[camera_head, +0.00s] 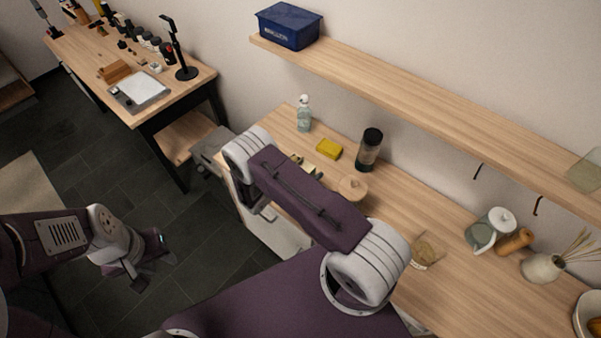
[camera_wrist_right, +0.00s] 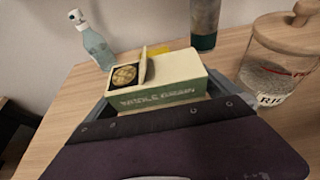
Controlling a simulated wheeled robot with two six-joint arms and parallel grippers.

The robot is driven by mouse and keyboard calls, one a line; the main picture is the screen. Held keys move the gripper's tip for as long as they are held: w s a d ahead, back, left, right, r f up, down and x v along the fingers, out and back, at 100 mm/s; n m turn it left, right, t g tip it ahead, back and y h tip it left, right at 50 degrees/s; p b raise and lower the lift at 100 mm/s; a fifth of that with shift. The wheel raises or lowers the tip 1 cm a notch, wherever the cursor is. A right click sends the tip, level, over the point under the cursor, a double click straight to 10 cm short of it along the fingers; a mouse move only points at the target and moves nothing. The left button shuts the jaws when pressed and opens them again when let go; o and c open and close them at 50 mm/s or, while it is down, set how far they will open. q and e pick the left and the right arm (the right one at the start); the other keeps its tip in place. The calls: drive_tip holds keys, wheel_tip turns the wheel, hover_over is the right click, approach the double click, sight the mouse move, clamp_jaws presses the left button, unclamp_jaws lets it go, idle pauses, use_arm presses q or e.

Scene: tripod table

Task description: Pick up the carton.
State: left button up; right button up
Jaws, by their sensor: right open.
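The carton (camera_wrist_right: 160,89) is a cream and green box with printed lettering and a round picture, seen in the right wrist view. It lies on the wooden counter (camera_wrist_right: 54,128). My right gripper (camera_wrist_right: 158,92) is open, its grey fingers showing to either side of the carton's near part; I cannot tell whether they touch it. In the head view my right forearm hides most of the carton and the right gripper; a small green-cream part (camera_head: 311,170) shows past the arm. My left gripper (camera_head: 150,258) hangs low over the dark floor, away from the counter, its opening unclear.
A shelf (camera_head: 430,98) with a blue bin (camera_head: 290,27) runs above the counter.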

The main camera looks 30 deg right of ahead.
drive_tip(key=shift+w+d+f, duration=0.25)
drive_tip(key=shift+w+d, duration=0.05)
drive_tip(key=shift+d, duration=0.3)
drive_tip(key=c, duration=1.5)
drive_tip(key=shift+c, duration=0.2)
drive_tip(key=shift+r, duration=0.1)
